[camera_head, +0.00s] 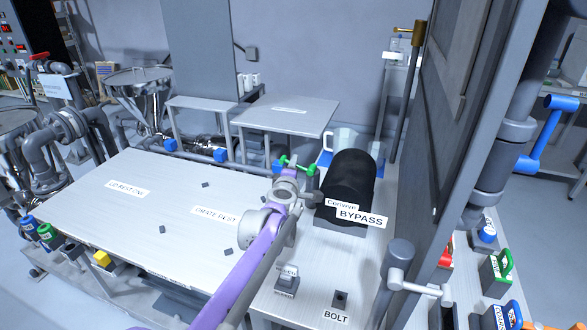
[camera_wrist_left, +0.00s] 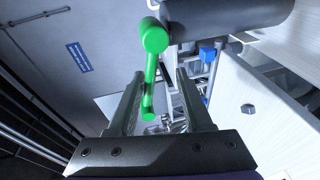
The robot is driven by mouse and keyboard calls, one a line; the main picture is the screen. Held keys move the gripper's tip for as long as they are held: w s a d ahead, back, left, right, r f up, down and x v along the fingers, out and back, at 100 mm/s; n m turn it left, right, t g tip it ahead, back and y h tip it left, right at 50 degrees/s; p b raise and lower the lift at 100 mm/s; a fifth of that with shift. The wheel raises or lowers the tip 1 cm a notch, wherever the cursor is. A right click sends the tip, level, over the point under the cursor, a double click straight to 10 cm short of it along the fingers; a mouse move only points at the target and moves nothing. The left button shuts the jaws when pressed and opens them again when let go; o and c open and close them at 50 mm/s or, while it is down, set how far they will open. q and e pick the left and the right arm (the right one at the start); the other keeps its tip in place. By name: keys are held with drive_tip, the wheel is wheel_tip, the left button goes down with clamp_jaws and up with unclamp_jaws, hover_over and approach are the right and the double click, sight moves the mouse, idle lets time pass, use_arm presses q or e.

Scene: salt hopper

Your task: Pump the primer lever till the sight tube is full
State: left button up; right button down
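A green handle (camera_head: 297,166) stands beside the black cylinder at the back of the bench; I cannot read a label that says whether it is the primer lever. In the left wrist view the green handle (camera_wrist_left: 150,75) has a round knob at its upper end and extends down between my finger tips. My left gripper (camera_head: 287,176) is at the handle, seen from behind in the head view. In the wrist view its fingers (camera_wrist_left: 158,80) are apart, with a gap beside the handle. Contact cannot be told. I cannot pick out the sight tube. My right gripper is not in view.
The black cylinder (camera_head: 348,185) with a BYPASS label (camera_head: 361,217) lies right of my gripper. A tall grey panel (camera_head: 447,130) rises at the right. The bench top (camera_head: 110,215) is mostly clear at left. A blue lever (camera_head: 545,135) and colored handles stand at far right.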

use_arm(q)
drive_tip(key=v, duration=1.1)
drive_tip(key=shift+f, duration=0.1)
